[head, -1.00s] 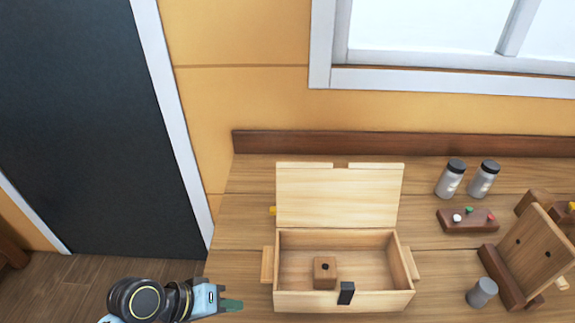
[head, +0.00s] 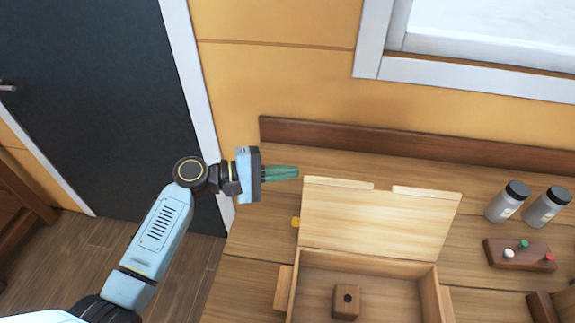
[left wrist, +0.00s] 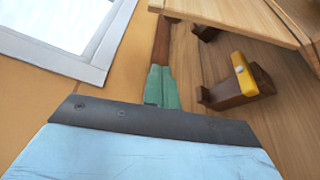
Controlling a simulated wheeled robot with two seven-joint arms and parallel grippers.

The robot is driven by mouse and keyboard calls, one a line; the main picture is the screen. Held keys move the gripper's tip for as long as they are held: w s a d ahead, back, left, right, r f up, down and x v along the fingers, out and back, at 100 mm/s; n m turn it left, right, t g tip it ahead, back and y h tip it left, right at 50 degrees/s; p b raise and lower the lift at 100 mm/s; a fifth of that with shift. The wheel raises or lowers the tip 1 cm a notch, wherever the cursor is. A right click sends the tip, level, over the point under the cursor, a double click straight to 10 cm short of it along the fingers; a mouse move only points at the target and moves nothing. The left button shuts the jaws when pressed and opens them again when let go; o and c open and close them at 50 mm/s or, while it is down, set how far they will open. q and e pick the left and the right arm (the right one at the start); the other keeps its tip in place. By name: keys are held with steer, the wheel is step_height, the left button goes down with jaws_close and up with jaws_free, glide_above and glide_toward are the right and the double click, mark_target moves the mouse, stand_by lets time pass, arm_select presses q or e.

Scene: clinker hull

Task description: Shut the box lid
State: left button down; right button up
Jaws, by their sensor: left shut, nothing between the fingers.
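A light wooden box (head: 286,294) stands on the workbench, with its lid (head: 380,217) standing open at the back. A small wooden block with a dark hole (head: 346,301) lies inside it. The box's front is cut off by the lower picture edge. My left gripper (head: 297,173) is shut and empty, just left of the lid's upper left corner, pointing right. In the left wrist view its green fingers (left wrist: 161,88) are together, and part of the pale lid (left wrist: 235,17) shows at the upper right. My right gripper is not in view.
Two grey jars with black caps (head: 508,201) and a dark block with coloured pegs (head: 519,254) stand right of the box. A yellow-tipped piece (head: 295,222) sits beside the lid. A wooden backboard (head: 400,146) runs along the wall.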

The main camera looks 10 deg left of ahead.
mark_target(317, 180)
arm_select(q)
steer(key=d+p, duration=0.1)
steer(key=d, duration=0.1)
steer(key=d+p, duration=0.1)
steer(key=d, duration=0.1)
steer(key=d+p, duration=0.1)
steer(key=d, duration=0.2)
steer(key=shift+s+r, duration=0.15)
steer(key=shift+s, duration=0.45)
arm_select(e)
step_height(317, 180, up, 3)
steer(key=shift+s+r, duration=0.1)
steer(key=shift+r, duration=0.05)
